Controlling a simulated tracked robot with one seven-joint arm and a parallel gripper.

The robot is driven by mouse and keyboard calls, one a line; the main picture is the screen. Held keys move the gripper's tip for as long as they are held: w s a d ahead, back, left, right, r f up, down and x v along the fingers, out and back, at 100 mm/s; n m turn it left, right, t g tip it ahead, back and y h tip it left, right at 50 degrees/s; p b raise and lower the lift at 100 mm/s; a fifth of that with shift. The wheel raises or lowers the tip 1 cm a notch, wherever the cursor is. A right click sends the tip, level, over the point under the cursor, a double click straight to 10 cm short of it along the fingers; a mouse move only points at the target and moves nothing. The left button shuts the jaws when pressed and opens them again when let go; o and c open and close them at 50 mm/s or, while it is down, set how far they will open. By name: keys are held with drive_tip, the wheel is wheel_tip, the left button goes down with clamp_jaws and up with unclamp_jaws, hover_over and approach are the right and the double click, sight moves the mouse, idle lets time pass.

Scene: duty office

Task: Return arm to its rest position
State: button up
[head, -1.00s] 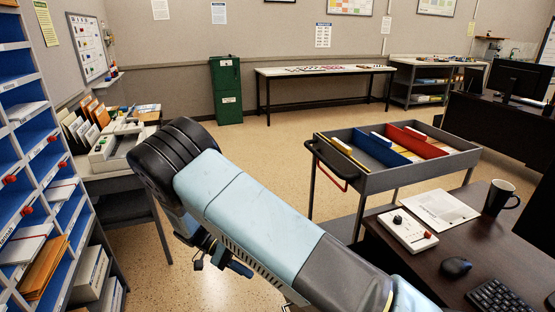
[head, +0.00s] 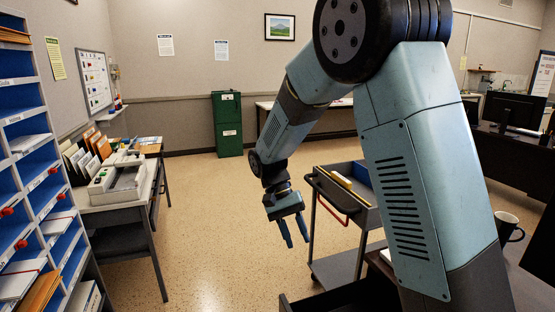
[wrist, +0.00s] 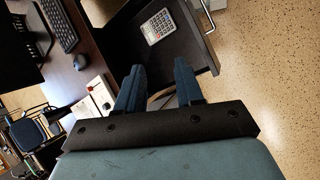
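My arm rises high on the right side of the head view and bends over at a black joint, and its forearm slopes down to the left. My gripper (head: 298,242) hangs over the open floor, left of the grey cart, with its fingers pointing down. In the wrist view its two blue fingers (wrist: 159,66) stand apart with nothing between them. Beyond the fingertips, an open dark drawer (wrist: 206,50) holds a grey calculator (wrist: 158,27). The gripper is apart from both.
The grey cart (head: 328,192) with a folder tray stands just behind my gripper. The dark desk (wrist: 87,78) carries a keyboard (wrist: 59,25) and mouse (wrist: 80,62). A blue pigeonhole shelf (head: 40,185) stands at far left. The floor (head: 210,220) between is clear.

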drive_tip(key=s+d+r+t+y, duration=0.4)
drive_tip(key=s+d+r, duration=0.3)
drive_tip(key=d+r, duration=0.55)
drive_tip(key=s+d+r+t, duration=0.5)
drive_tip(key=s+d+t, duration=0.1)
drive_tip(key=s, duration=0.5)
drive_tip(key=shift+s+d+n, duration=0.15)
drive_tip(key=shift+d+n, duration=0.05)
drive_tip(key=shift+n, duration=0.2)
